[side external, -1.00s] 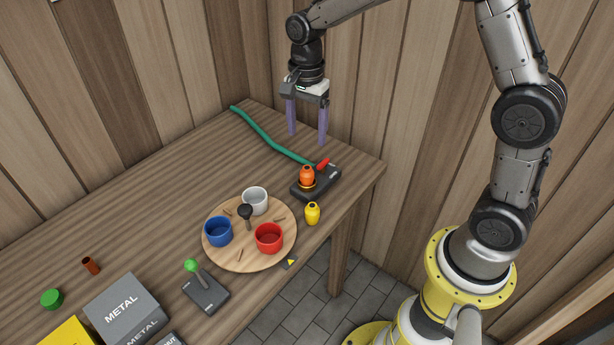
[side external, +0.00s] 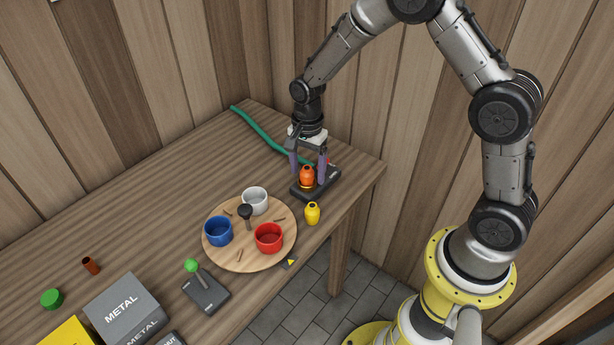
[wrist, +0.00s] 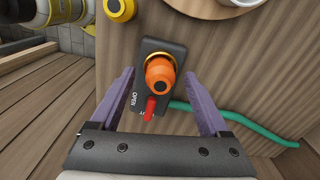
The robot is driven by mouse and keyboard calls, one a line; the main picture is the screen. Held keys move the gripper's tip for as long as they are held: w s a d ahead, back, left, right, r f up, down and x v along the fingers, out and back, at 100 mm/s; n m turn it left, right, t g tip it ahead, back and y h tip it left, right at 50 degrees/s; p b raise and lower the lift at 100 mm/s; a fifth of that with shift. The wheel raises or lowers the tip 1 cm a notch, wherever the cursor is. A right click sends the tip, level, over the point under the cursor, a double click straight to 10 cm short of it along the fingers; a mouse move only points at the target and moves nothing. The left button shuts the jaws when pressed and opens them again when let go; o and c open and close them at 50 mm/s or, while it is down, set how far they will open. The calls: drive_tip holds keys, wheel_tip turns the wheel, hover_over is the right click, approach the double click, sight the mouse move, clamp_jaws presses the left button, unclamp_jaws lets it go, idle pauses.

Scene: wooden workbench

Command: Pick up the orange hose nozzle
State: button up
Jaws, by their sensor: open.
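The orange hose nozzle (side external: 307,176) stands upright on a dark base block (side external: 301,194) near the right end of the bench. In the wrist view the nozzle (wrist: 160,74) shows from above, with a brass-coloured ring around it. My gripper (side external: 308,178) is low over the block, its two purple fingers spread on either side of the nozzle. In the wrist view my gripper (wrist: 166,100) is open, with a gap between each finger and the nozzle. A red lever (wrist: 150,108) on the block lies between the fingers, beside the lettering OPEN.
A green hose (side external: 262,130) runs from the block to the back. A yellow nozzle-like piece (side external: 312,213) stands close in front. A round wooden board (side external: 225,257) holds blue, white and red cups. A green-knobbed lever box (side external: 205,293) and grey METAL box (side external: 122,307) are further left.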

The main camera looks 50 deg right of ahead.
clamp_jaws()
idle(0.4)
drive_tip(key=shift+r, duration=0.1)
